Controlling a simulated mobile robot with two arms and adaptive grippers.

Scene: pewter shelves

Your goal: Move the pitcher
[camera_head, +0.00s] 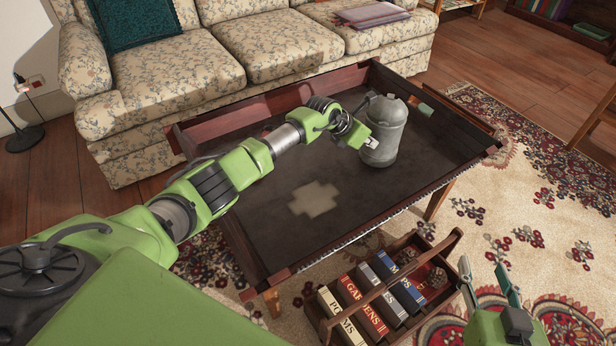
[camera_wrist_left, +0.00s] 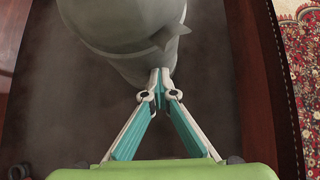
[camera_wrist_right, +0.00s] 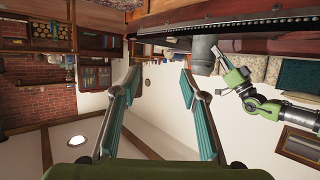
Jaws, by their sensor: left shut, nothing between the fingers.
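The grey-green pitcher (camera_head: 384,133) stands upright on the dark tray-topped coffee table (camera_head: 262,245), toward its far right part. Its body also fills the top of the left wrist view (camera_wrist_left: 135,30), cut off by the frame. My left gripper (camera_head: 371,143) is at the pitcher's near left side. In the left wrist view its fingertips (camera_wrist_left: 160,82) are together and empty, right by the pitcher's surface; I cannot tell whether they touch it. My right gripper (camera_head: 492,280) is open and empty at the lower right, away from the table; its spread fingers show in the right wrist view (camera_wrist_right: 159,78).
A raised rim (camera_head: 225,121) borders the tabletop. A wooden caddy (camera_head: 452,245) with several books stands in front of the table. A floral sofa (camera_head: 185,70) is behind. A small green item (camera_head: 425,109) is at the table's right rim. The tabletop's near left is clear.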

